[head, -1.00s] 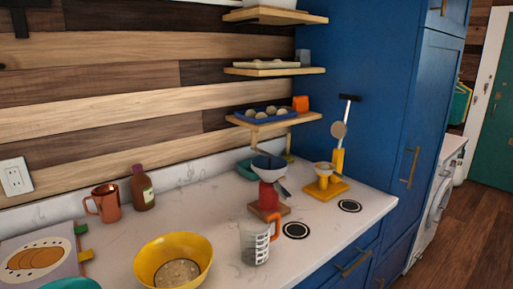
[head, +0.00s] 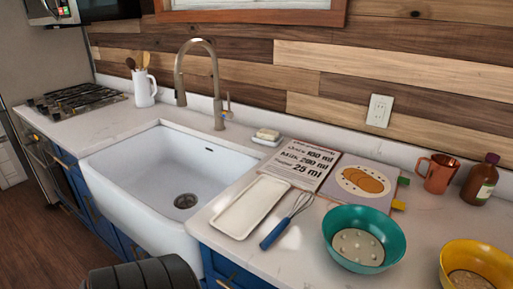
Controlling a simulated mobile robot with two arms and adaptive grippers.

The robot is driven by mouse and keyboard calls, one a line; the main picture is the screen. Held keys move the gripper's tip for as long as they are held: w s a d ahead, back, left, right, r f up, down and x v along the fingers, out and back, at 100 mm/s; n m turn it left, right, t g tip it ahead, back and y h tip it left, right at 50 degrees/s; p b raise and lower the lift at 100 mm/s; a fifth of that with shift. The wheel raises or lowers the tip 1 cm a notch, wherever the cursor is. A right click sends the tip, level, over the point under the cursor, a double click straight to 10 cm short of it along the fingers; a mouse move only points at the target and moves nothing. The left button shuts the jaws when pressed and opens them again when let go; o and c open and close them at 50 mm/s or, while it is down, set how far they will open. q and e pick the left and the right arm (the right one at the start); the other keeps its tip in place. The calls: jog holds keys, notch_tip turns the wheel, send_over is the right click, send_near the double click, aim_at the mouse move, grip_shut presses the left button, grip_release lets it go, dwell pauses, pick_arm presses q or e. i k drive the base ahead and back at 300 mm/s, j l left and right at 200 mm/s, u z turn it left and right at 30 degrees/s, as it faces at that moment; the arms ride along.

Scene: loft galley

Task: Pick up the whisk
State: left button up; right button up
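The whisk (head: 273,236) lies on the white counter (head: 297,262) in the head view. Its blue handle points toward the counter's front edge and its wire head points up and right. It lies between a long white tray (head: 233,222) on its left and a teal bowl (head: 331,236) on its right, apart from the bowl. Neither of my grippers shows in the head view.
Behind the whisk lie a recipe sheet (head: 303,158) and a booklet with a pancake picture (head: 345,196). A white sink (head: 150,146) with a tall tap (head: 216,95) is on the left. A yellow bowl (head: 446,262), copper mug (head: 438,176) and brown bottle (head: 478,184) stand right.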

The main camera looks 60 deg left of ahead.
aim_at(268, 239)
jog(key=u, duration=1.5)
